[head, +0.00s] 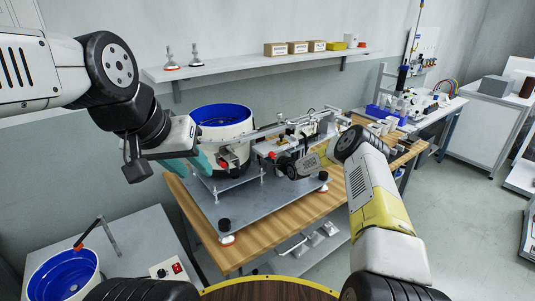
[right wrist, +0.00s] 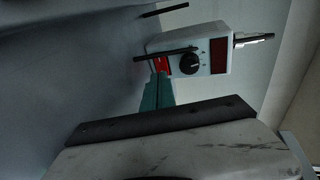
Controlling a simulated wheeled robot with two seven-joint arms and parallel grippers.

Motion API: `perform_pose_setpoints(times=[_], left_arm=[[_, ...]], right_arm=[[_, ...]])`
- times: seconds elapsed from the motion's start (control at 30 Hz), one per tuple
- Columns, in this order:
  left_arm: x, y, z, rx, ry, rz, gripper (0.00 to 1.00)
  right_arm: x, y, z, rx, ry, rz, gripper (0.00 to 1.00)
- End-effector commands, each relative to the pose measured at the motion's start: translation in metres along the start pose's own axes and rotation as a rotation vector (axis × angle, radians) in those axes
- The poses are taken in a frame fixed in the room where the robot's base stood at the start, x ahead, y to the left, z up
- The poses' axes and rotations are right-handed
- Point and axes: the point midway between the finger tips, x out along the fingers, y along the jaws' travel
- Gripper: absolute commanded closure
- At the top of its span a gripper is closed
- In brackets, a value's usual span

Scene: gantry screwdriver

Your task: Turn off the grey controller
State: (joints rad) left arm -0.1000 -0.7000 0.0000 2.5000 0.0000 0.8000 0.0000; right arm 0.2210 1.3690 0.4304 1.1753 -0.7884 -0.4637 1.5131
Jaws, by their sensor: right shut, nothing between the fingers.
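A light grey controller (right wrist: 217,52) with a dark red display, a black knob and a red switch (right wrist: 161,65) shows in the right wrist view. My right gripper (right wrist: 158,76) is shut and empty. Its narrow teal fingertips point at the red switch and overlap its lower edge in the picture; whether they touch it I cannot tell. In the head view my right gripper (head: 284,160) is over the wooden workbench, and I cannot make out the controller beside it.
The wooden workbench (head: 262,231) bears a metal plate, a feeder with a blue bowl (head: 221,114) and a rail mechanism. A second box (head: 167,271) with a red switch stands on the lower-left table beside another blue bowl (head: 62,275). A wall shelf (head: 250,65) holds small boxes.

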Motion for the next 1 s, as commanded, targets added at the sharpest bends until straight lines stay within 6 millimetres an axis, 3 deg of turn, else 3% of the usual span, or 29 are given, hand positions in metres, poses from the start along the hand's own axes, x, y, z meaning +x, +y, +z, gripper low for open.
perform_pose_setpoints(times=[0.47, 0.63, 1.0], left_arm=[[0.000, 0.000, 0.000, 0.000, 0.000, 0.000, 0.64], [0.000, 0.000, 0.000, 0.000, 0.000, 0.000, 0.64], [0.000, 0.000, 0.000, 0.000, 0.000, 0.000, 0.64]], right_arm=[[0.007, -0.003, 0.000, 0.000, 0.000, 0.000, 1.00], [0.002, 0.000, -0.017, 0.007, 0.020, 0.000, 1.00], [-0.006, -0.001, -0.015, 0.005, 0.017, 0.000, 1.00]])
